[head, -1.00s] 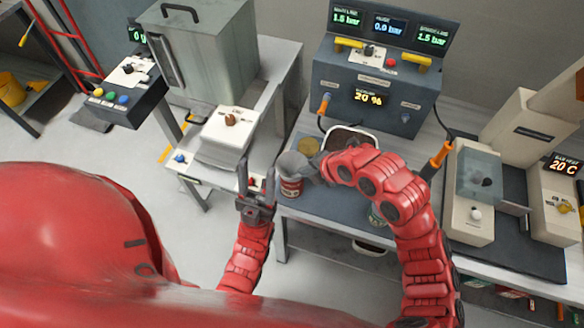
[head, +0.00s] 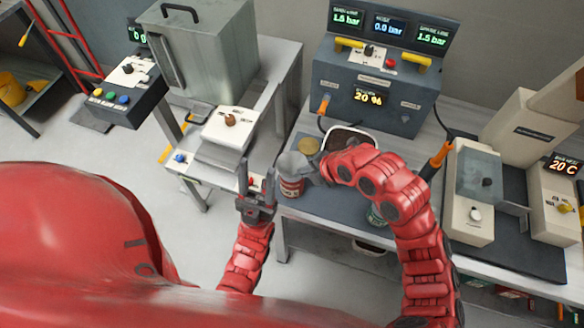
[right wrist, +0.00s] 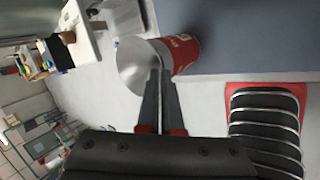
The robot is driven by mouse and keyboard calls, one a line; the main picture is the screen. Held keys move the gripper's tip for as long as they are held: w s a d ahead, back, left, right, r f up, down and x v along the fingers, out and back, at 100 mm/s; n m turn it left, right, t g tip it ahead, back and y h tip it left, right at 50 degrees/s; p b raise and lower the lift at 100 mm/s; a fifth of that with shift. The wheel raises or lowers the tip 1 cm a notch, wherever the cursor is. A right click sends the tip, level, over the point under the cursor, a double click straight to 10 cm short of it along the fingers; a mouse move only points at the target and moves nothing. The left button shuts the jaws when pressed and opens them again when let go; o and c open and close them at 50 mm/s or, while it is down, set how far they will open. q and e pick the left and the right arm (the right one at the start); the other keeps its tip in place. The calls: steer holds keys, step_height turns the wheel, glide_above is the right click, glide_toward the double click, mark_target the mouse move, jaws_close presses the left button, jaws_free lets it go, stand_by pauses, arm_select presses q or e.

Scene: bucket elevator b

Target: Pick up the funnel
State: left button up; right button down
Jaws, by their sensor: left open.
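The grey metal funnel (head: 292,165) is at the mouth of a red can (head: 291,187) near the table's left front corner. In the right wrist view the pale funnel (right wrist: 134,66) is beside the red can (right wrist: 183,54), with its wide side facing left. My right gripper (right wrist: 160,74) reaches it from the right in the head view. Its fingers are close together at the funnel's edge and look shut on it; the contact is partly hidden. My left gripper (head: 256,170) points up, open and empty, left of the can.
A tan round lid (head: 308,146) and a tray of brown material (head: 350,138) are behind the funnel. A grey control box (head: 375,95) stands at the back. A green-labelled can (head: 376,216) is partly behind my right arm. A metal hopper (head: 200,50) stands left.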

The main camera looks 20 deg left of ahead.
steer(key=shift+r, duration=0.15)
step_height(320, 180, up, 18)
steer(key=p, duration=0.4)
stand_by(1.2)
steer(key=shift+r, duration=0.1)
